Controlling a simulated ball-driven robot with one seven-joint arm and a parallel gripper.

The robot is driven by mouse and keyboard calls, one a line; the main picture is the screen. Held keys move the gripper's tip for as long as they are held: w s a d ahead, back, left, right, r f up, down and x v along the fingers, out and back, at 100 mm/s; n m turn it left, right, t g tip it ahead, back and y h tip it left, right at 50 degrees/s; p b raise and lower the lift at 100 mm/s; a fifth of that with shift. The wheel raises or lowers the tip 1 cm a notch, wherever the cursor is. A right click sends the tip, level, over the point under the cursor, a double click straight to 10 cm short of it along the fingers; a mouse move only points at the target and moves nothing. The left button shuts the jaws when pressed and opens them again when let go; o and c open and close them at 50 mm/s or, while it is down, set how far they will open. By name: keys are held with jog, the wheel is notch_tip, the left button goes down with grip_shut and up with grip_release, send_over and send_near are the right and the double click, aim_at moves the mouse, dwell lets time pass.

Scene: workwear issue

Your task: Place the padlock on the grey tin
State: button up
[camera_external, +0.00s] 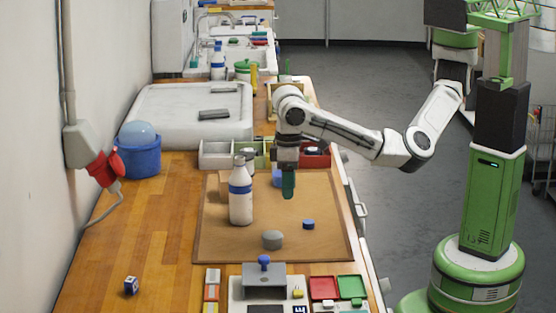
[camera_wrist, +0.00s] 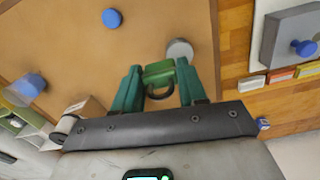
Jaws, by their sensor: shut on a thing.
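The padlock cannot be told from the fingers in the external view. The grey tin (camera_external: 272,240) is a low round thing standing on the board, nearer the camera than my gripper and below it. In the wrist view the tin (camera_wrist: 179,47) shows just beyond the padlock and right finger. Nothing is seen on its top.
A tall white bottle (camera_external: 240,205) with a blue label stands left of my gripper. A small blue disc (camera_external: 308,224) lies right of the tin. A grey block with a blue knob (camera_external: 264,280) and coloured trays (camera_external: 322,288) are at the front. Several bins (camera_external: 215,154) stand behind.

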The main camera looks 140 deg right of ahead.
send_over(274, 234)
notch_tip(274, 234, down, 6)
jog(key=shift+r, duration=0.15)
jog(key=shift+f+p, duration=0.5)
jog(key=shift+f, duration=1.1)
jog(key=shift+f, duration=0.15)
jog(key=o, duration=1.1)
notch_tip(274, 234, up, 12)
jog(key=b, duration=0.1)
jog(key=shift+w, duration=0.1)
